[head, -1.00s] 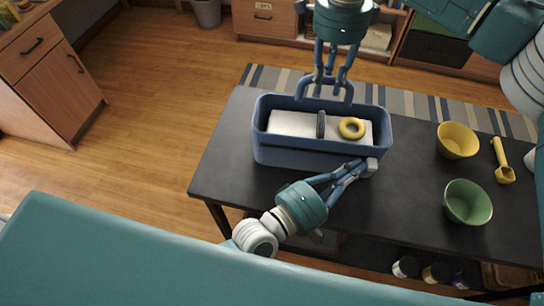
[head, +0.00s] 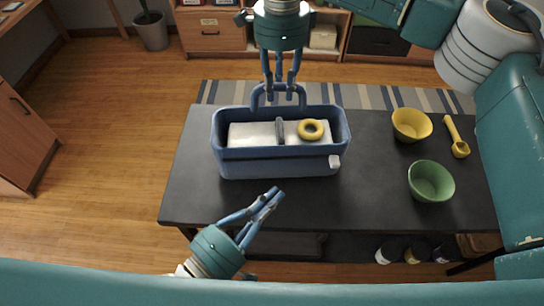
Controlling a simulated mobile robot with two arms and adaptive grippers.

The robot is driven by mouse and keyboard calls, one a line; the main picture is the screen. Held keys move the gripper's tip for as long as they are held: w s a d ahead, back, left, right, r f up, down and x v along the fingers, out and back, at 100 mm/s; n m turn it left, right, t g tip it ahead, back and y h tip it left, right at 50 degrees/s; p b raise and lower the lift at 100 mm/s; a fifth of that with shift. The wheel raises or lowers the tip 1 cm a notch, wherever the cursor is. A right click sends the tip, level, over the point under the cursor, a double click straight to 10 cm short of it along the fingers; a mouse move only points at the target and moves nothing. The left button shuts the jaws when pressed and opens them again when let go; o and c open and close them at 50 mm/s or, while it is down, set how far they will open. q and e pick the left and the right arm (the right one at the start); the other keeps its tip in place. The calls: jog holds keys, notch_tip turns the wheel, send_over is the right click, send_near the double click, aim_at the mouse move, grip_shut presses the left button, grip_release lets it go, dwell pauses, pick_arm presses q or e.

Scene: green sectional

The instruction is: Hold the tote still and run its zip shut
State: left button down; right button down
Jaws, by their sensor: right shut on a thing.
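The blue tote (head: 282,165) stands upright on the dark table, with pale contents or lining showing in its open top. A small pale tab (head: 335,161) sits at its front right corner and looks like the zip pull. My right gripper (head: 281,94) comes from above and is shut on the tote's raised blue handle (head: 256,98) at the back rim. My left gripper (head: 279,192) is apart from the tote, in front of it and left of the tab. Its fingertips lie close together; their gap is unclear from this angle. The zip line itself is too small to make out.
A yellow ring (head: 311,130) and a dark grey upright piece (head: 279,131) show in the tote's top. A yellow bowl (head: 411,124), a green bowl (head: 431,182) and a yellow scoop (head: 457,138) stand to the right. The table (head: 340,208) is clear in front of the tote.

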pick_arm(q)
jog(key=shift+s, duration=0.1)
pick_arm(e)
jog(key=c, duration=1.3)
grip_release()
jog(key=shift+c, duration=0.2)
jog(key=shift+r, duration=0.1)
